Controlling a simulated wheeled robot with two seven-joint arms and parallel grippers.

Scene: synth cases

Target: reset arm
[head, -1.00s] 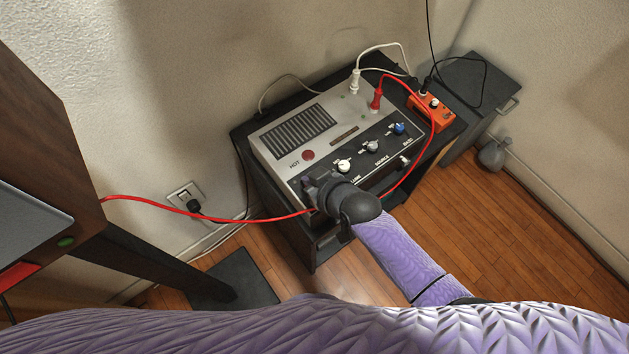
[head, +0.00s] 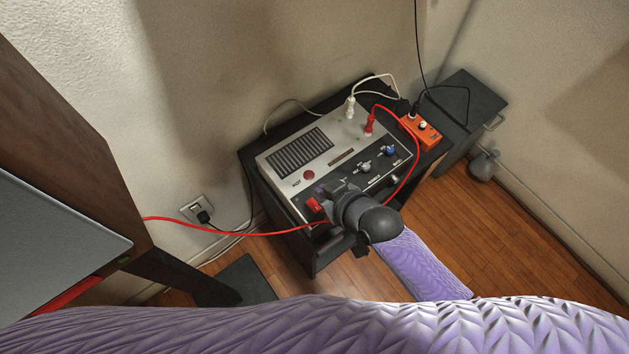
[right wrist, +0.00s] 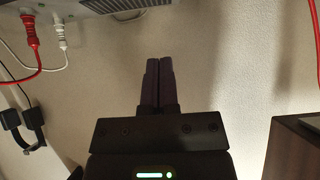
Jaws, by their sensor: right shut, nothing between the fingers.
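My right gripper (head: 338,190) shows in the head view in front of the grey amplifier-like box (head: 285,180). Its dark wrist and purple sleeve come up from below. It covers part of the box's black front panel. In the right wrist view the two dark fingers (right wrist: 159,84) lie side by side, closed and empty, with bare wall behind them. The box's edge (right wrist: 115,5) shows at the top of that view. Whether the gripper touches the box cannot be told. My left gripper is not in view.
The box stands on a black stand (head: 262,172) with an orange pedal (head: 421,132). A red cable (head: 240,231) runs left past the gripper. A wall socket (head: 197,209) and a brown cabinet (head: 55,140) are at the left. Wooden floor (head: 500,235) is free at the right.

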